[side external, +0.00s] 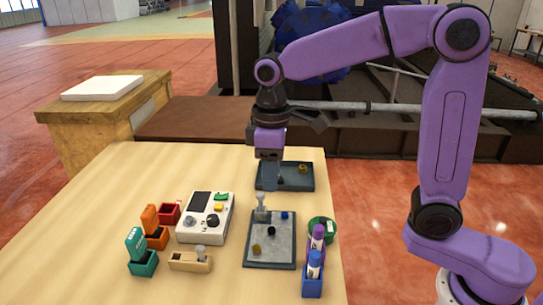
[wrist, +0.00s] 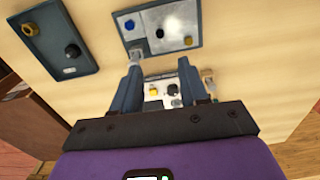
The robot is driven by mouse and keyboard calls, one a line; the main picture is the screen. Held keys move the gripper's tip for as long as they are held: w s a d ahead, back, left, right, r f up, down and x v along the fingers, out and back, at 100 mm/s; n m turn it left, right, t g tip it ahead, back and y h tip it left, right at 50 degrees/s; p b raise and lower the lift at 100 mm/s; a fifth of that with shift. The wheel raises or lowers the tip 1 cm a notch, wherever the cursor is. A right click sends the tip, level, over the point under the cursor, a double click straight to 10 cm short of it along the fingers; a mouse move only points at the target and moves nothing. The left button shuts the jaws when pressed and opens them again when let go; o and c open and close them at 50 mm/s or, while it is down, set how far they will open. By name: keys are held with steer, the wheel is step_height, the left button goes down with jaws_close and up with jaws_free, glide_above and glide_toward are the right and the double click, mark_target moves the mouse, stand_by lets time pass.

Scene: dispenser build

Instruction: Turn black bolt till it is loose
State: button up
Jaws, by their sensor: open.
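One black bolt (wrist: 72,50) stands at one end of the dark tray (wrist: 45,45), at left in the wrist view. Another black piece (side external: 271,231) sits mid-plate on the grey plate (side external: 282,258). It also shows in the wrist view (wrist: 160,33). My gripper (side external: 269,168) points down over the dark tray in the side view. In the wrist view its fingers (wrist: 158,66) are apart with nothing held between them. The black bolt lies left of the fingers there.
The grey plate also carries a grey bolt (side external: 262,210), a blue piece (side external: 284,215) and a yellow piece (side external: 256,249). A white device (side external: 205,218), small coloured holders and a wooden block (side external: 190,262) stand left. Marker holders (side external: 312,287) stand right. The front-left table is clear.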

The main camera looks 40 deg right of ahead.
step_height(320, 180, up, 3)
steer(key=shift+r, duration=0.15)
stand_by(0.3)
steer(key=s+d+f+n, duration=0.1)
steer(key=s+d+f, duration=0.2)
steer(key=s, duration=0.5)
steer(key=s+d+f+n, duration=0.1)
steer(key=s+d+f, duration=0.2)
steer(key=s+d, duration=0.2)
steer(key=s+d+f+n, duration=0.2)
steer(key=s+d+f, duration=0.1)
steer(key=s, duration=0.7)
steer(key=shift+s+d, duration=0.35)
steer(key=shift+d, duration=0.15)
